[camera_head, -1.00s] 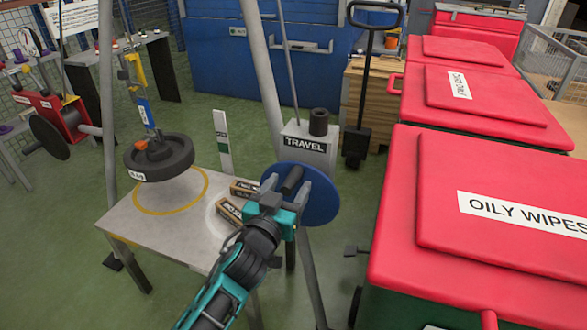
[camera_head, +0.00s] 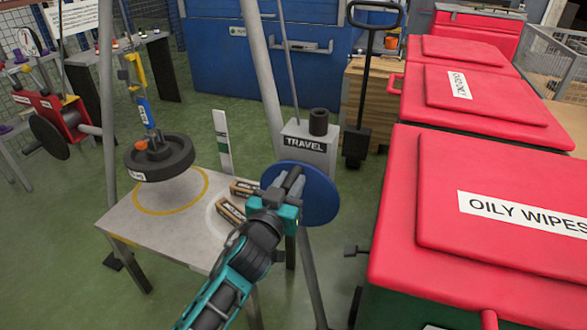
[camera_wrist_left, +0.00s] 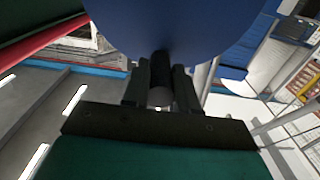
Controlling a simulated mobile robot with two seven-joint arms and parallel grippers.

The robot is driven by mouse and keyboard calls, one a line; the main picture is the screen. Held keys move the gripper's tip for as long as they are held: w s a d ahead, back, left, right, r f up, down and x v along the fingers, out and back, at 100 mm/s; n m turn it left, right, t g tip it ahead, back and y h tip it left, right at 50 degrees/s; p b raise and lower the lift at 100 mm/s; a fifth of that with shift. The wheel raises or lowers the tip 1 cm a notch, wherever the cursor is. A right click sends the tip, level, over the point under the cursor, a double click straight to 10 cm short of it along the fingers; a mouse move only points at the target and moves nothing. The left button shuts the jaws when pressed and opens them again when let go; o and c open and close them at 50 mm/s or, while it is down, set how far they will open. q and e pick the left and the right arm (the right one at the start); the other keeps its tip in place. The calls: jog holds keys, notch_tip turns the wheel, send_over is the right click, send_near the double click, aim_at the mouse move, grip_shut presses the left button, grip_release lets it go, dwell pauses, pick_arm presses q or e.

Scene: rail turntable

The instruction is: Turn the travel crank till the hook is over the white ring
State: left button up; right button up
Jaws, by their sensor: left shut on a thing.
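The travel crank is a blue disc (camera_head: 322,198) below a grey box marked TRAVEL (camera_head: 306,145). Its dark handle (camera_wrist_left: 160,70) sits between my left gripper's fingers in the wrist view. My left gripper (camera_head: 291,182) is shut on this handle at the disc's near face. The hook block (camera_head: 147,113) hangs at the left with a round dark weight (camera_head: 160,163) below it. The weight hangs above the yellow ring (camera_head: 205,183) on the grey table. The white ring (camera_head: 207,216) lies to the right, partly hidden by small boxes and my arm. My right gripper is out of view.
Two small labelled boxes (camera_head: 232,208) lie by the white ring on the table (camera_head: 140,222). Grey frame legs rise around it. Red-lidded bins (camera_head: 480,260) stand close on the right. A red winch (camera_head: 66,118) with a dark disc is at the far left.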

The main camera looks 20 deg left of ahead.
pick_arm(q)
grip_shut()
jog(key=shift+a, duration=0.2)
jog(key=shift+a+f, duration=0.2)
jog(key=shift+a, duration=0.5)
jog(key=shift+a+f, duration=0.15)
jog(key=shift+a, duration=0.5)
jog(key=shift+d, duration=0.15)
